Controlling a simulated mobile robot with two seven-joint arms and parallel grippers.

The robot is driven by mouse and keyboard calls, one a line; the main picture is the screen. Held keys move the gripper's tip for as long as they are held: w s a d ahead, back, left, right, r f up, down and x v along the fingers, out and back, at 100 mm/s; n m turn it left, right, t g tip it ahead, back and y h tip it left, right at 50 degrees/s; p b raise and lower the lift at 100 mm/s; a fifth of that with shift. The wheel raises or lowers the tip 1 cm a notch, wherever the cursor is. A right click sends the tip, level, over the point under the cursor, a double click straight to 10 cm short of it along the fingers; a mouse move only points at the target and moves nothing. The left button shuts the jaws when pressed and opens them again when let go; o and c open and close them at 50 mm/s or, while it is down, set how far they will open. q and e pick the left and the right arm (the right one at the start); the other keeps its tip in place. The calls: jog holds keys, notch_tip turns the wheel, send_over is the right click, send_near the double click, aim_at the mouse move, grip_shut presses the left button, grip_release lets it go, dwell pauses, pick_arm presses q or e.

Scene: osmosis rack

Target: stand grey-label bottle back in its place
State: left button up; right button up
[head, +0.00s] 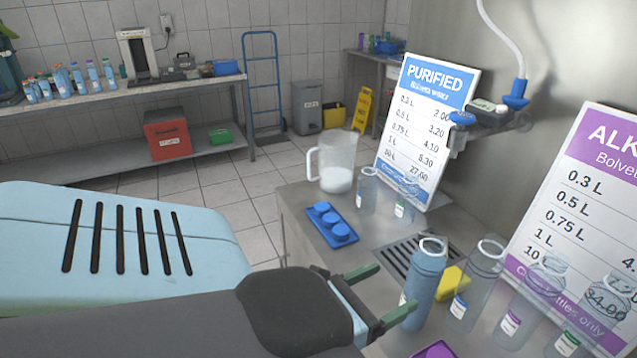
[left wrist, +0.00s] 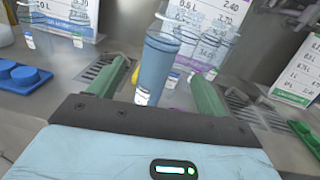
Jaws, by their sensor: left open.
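In the left wrist view the bottle (left wrist: 156,66) appears between the open fingers (left wrist: 160,72), with gaps on both sides. My right gripper is not in view.
Clear bottles (head: 476,285) stand close to the right. Behind are a drain grate (head: 400,262), a yellow block (head: 453,284), a blue tray of caps (head: 332,225), a jug (head: 335,165) and a PURIFIED price board (head: 425,120). A purple price board (head: 590,190) stands right.

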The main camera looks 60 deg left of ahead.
pick_arm(q)
jog(key=s+d+f+n+g, duration=0.1)
jog(key=s+f+n+g, duration=0.2)
jog(key=f+n, duration=0.5)
jog(key=s+f+n+g, duration=0.35)
jog(key=f+n, duration=0.25)
jog(key=f, duration=0.5)
jog(key=s+d+f+n+g+h, duration=0.1)
jog(key=s+d+f+n, duration=0.3)
jog(key=s+f+n, duration=0.3)
jog(key=s+d+f+n+g+h, duration=0.1)
jog(key=s+d+f+n, duration=0.4)
jog(key=n, duration=0.7)
jog(key=s+f+g, duration=0.1)
jog(key=s+f, duration=0.1)
jog(key=s, duration=0.1)
jog(key=shift+s+d+n, duration=0.25)
jog(key=shift+s+n, duration=0.05)
